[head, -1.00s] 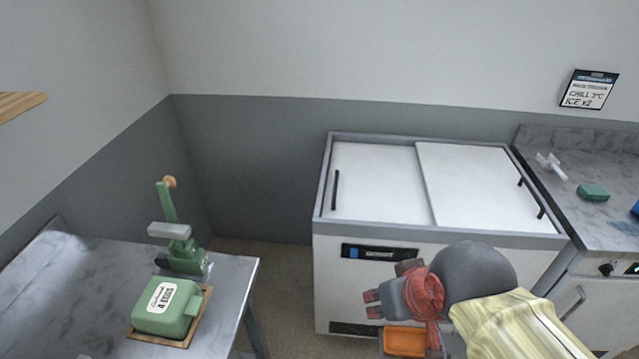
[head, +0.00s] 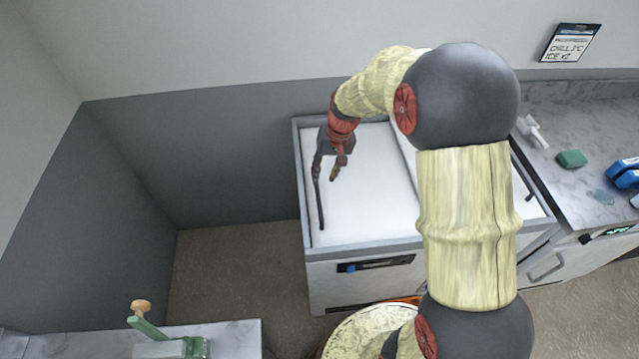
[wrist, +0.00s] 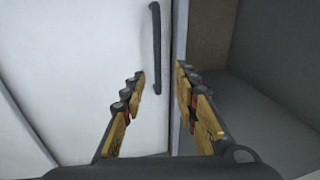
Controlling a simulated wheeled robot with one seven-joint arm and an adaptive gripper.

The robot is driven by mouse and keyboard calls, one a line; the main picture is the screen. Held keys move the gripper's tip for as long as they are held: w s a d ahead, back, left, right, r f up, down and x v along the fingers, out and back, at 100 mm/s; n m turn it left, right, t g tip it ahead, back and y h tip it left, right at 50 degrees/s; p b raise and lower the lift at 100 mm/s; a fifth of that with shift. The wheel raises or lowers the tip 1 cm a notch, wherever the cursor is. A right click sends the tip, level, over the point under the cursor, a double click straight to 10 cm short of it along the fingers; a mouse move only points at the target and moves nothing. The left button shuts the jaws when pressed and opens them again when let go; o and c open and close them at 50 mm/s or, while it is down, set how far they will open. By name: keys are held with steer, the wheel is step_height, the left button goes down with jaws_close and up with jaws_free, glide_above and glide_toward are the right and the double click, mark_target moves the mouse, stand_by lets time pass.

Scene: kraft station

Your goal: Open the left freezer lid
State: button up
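The left freezer lid (head: 372,190) is a white panel lying flat and shut in the grey frame of the chest freezer, at the centre of the head view. Its black bar handle (head: 320,205) runs along the lid's left edge. In the wrist view the handle (wrist: 156,45) stands out from the white lid (wrist: 85,60). My gripper (head: 326,172) is over the left part of the lid, by the handle's far end. Its fingers (wrist: 160,72) are open and empty, with the handle's near end appearing between their tips. I cannot tell whether they touch it.
The right freezer lid is mostly hidden by my arm; its handle (head: 528,185) shows. A counter (head: 550,120) with a green block (head: 572,159) stands at the right. A table (head: 235,340) with a green press (head: 165,340) is at the lower left. Floor left of the freezer is clear.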

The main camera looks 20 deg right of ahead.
mark_target(319, 195)
steer(key=f, duration=0.7)
steer(key=w+a+f, duration=0.1)
steer(key=f, duration=0.2)
steer(key=shift+w+f, duration=0.1)
steer(key=shift+f, duration=0.05)
steer(key=c, duration=0.4)
steer(key=c, duration=0.3)
jaws_close()
